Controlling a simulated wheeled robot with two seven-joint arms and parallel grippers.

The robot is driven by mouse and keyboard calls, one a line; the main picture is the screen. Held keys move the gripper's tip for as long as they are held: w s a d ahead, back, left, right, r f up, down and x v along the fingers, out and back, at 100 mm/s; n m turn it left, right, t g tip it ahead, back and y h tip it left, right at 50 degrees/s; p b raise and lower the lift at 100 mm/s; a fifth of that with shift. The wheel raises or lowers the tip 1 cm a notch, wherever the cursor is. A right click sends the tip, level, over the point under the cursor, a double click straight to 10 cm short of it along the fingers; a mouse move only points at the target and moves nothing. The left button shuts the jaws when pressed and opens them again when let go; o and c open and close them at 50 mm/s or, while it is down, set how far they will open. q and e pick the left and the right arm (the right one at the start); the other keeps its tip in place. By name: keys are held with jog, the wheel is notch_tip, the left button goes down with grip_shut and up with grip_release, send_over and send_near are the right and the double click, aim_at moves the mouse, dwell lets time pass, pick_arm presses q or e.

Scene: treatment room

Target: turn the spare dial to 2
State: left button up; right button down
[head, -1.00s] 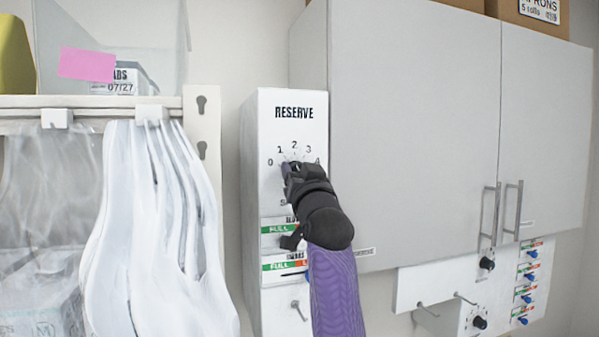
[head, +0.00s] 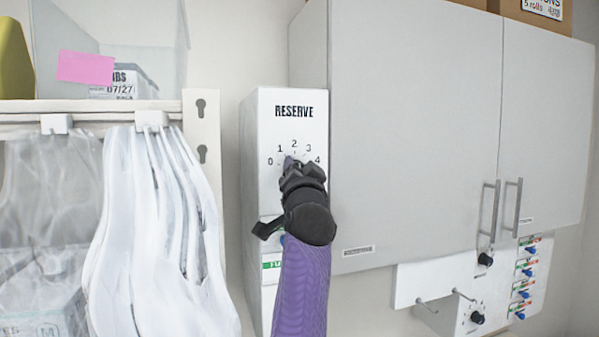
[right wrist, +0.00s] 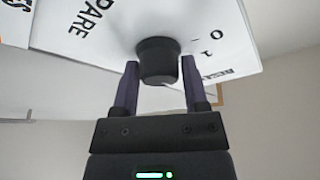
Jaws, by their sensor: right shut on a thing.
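The spare dial is a round black knob (right wrist: 158,58) on a white panel lettered "SPARE" in the right wrist view. In the head view it is on the white RESERVE box (head: 267,112), hidden behind my right gripper (head: 294,166), with a 0 to 4 scale (head: 294,144) arching above. My right gripper's purple fingers (right wrist: 159,82) stand on either side of the knob, shut on it. The 0 and 1 show right of the knob in the wrist view. I cannot tell where the knob points. My left gripper is not in view.
A grey wall cabinet (head: 415,120) stands close to the right of the box. White aprons (head: 150,230) hang from a rail at left. Other small dials (head: 477,318) and hooks are below the cabinet. My purple right arm covers the box's lower front.

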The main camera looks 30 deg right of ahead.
jog(key=shift+c, duration=0.6)
grip_release()
jog(key=b+v, duration=0.6)
jog(key=v, duration=0.4)
